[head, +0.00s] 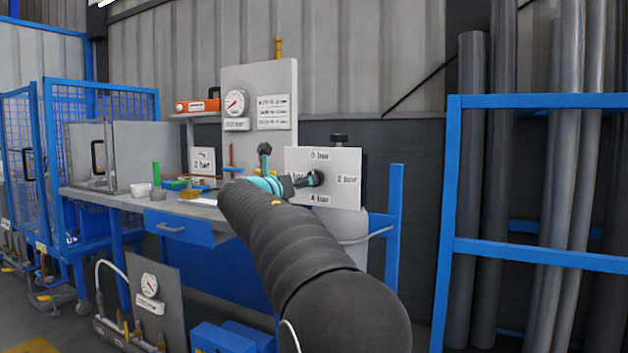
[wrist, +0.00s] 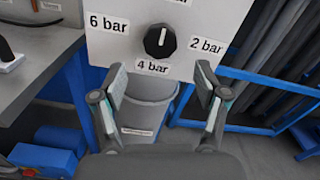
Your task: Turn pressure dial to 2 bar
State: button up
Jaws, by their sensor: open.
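The pressure dial is a round black knob (wrist: 160,41) with a white pointer line, on a white panel (wrist: 112,47). The line points up, toward the top label, which is mostly cut off in the wrist view. Labels read 6 bar at left, 4 bar below and 2 bar (wrist: 206,45) at right. In the head view the panel (head: 345,165) shows 0 bar at top and 2 bar at right; the knob (head: 318,178) is partly hidden by my gripper (head: 303,181). My gripper (wrist: 162,82) is open and empty, its fingers apart below the knob in the wrist view.
A card (head: 202,162) reading 2 bar stands on the workbench (head: 184,208). A round gauge (head: 235,102) is on the grey board behind. A blue rack (head: 450,180) with grey pipes stands at right. A grey cylinder (wrist: 145,110) stands below the panel.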

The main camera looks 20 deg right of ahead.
jog(key=p+x, duration=0.1)
jog(key=x, duration=0.7)
jog(key=shift+w+d, duration=0.2)
jog(key=shift+d, duration=0.1)
jog(key=c, duration=1.2)
